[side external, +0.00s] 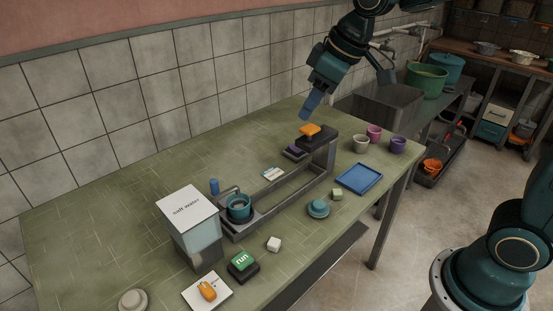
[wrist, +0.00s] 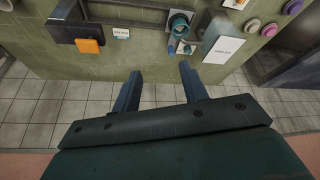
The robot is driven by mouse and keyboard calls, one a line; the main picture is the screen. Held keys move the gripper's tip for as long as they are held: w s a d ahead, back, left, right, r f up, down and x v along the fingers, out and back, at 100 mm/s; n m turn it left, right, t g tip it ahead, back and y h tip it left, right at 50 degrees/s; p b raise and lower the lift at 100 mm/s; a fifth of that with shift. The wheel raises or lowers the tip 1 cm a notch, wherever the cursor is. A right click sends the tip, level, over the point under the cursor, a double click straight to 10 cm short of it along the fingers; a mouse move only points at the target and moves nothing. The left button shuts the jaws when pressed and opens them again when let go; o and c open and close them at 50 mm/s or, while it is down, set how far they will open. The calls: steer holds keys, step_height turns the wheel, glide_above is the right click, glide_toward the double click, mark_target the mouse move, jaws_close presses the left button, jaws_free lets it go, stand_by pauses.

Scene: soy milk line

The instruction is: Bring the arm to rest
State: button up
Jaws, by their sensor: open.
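My gripper (side external: 309,106) hangs in the air above the far side of the green table (side external: 100,213), close to the tiled wall. In the wrist view my gripper (wrist: 158,88) shows two blue fingers spread apart with nothing between them. In the side view its fingertips are above and near an orange block (side external: 311,130) on the dark raised end of a grey metal frame, apart from it. The orange block also shows in the wrist view (wrist: 88,46), off to the upper left of the fingers.
A salt water container (side external: 187,212), a green run button (side external: 243,261) and a teal pot (side external: 238,207) stand at the table's front left. A blue tray (side external: 359,178) and several cups, one of them purple (side external: 398,145), are at the right. The tiled wall (side external: 130,97) is close behind.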

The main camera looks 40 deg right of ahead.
steer(key=s+d+f+m, duration=0.1)
steer(key=s+d+m, duration=0.1)
steer(key=s, duration=0.8)
steer(key=s+d+f+m+t+h, duration=0.1)
steer(key=s+d+m, duration=0.1)
steer(key=s, duration=0.8)
steer(key=shift+s+d, duration=0.35)
steer(key=shift+d, duration=0.05)
